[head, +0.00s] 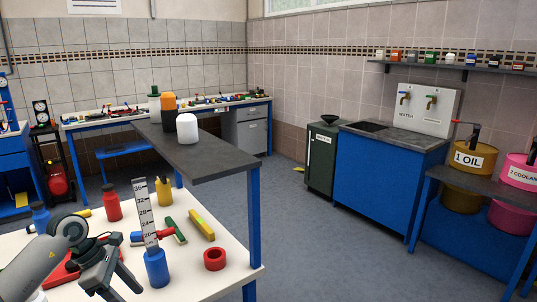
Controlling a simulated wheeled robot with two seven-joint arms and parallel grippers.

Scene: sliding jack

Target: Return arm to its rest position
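My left arm comes in from the lower left over the white-topped workbench, and its dark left gripper (122,287) points down and to the right. Its two fingers look spread, with nothing seen between them. The gripper is left of a blue-based upright scale (147,213) marked with numbers, and apart from it. A red object (58,277) lies on the bench, partly hidden behind my arm. My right arm and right gripper are not in view.
The workbench (225,262) holds a red ring (214,259), red bottle (112,202), yellow bottle (163,192), blue bottle (40,215) and tools. A raised grey shelf (205,160) stands behind. The floor (310,250) to the right is clear before the blue sink cabinet (385,185).

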